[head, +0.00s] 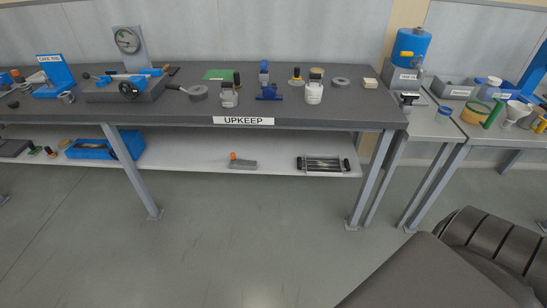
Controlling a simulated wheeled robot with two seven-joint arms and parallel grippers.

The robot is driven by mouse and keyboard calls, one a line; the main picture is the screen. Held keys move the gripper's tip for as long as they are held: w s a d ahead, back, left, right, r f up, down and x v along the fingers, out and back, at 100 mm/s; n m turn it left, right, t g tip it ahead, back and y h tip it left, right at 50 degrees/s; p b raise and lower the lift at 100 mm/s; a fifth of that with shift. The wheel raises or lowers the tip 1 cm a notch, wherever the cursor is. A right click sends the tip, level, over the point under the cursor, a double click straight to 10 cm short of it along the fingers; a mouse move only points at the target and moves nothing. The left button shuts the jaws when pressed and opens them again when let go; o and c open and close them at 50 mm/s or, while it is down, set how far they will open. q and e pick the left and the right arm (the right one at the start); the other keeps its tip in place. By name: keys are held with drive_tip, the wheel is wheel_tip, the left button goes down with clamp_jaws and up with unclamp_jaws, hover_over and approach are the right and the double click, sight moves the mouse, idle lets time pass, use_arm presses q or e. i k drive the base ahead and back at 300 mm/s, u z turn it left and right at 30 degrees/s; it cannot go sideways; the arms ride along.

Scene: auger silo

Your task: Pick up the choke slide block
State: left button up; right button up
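No part is labelled as the choke slide block, and I cannot tell for sure which one it is. A small grey block with an orange knob (243,163) lies on the white lower shelf under the UPKEEP bench; it may be this block. It lies flat, with clear shelf on both sides. Neither of my grippers shows in the head view.
A dark railed frame (323,164) and a blue toolbox (92,150) share the lower shelf (190,152). The floor (240,235) in front is clear.

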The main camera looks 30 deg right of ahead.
sight(235, 164)
drive_tip(key=z, duration=1.05)
drive_tip(key=i, duration=0.9)
drive_tip(key=z, duration=0.85)
